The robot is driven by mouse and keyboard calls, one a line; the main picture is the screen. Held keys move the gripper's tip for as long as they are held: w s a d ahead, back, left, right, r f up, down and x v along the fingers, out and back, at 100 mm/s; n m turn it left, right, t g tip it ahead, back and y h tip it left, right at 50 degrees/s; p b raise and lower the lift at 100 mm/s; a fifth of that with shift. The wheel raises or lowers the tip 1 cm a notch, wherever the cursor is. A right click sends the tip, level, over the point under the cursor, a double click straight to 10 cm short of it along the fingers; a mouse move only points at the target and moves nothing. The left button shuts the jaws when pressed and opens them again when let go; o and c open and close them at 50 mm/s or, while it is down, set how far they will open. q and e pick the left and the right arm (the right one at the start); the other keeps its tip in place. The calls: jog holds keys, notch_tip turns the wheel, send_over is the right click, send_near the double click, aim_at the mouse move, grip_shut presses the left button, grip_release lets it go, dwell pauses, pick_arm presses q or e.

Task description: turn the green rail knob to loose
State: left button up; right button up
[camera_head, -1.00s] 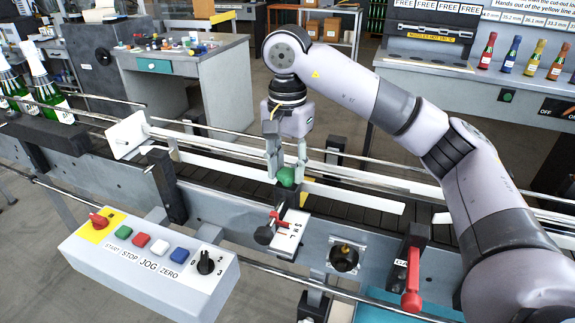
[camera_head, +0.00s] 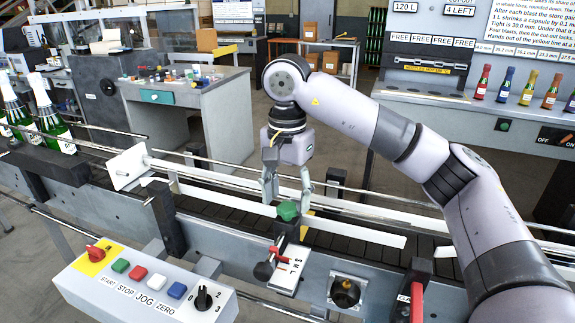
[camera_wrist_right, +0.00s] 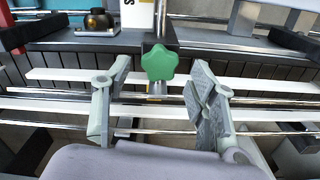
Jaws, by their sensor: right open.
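The green rail knob (camera_head: 287,211) is star-shaped and sits on top of a post at the conveyor rail, near the scale plate. In the right wrist view the knob (camera_wrist_right: 159,63) lies between and slightly beyond the two fingertips. My right gripper (camera_head: 287,196) points down just above and behind the knob. Its fingers are spread, with a gap on both sides of the knob in the wrist view (camera_wrist_right: 160,84), and it holds nothing. My left gripper is in neither view.
A scale plate (camera_head: 291,268) with a red pointer stands just in front of the knob. White guide rails (camera_head: 365,232) run along the dark conveyor. A button box (camera_head: 145,290) is at front left. Green bottles (camera_head: 52,118) stand at far left. A red-handled lever (camera_head: 417,302) is at right.

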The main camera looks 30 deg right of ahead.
aim_at(287, 206)
notch_tip(287, 206, up, 11)
jog(key=shift+f, duration=0.2)
jog(key=shift+f, duration=0.1)
dwell(0.6)
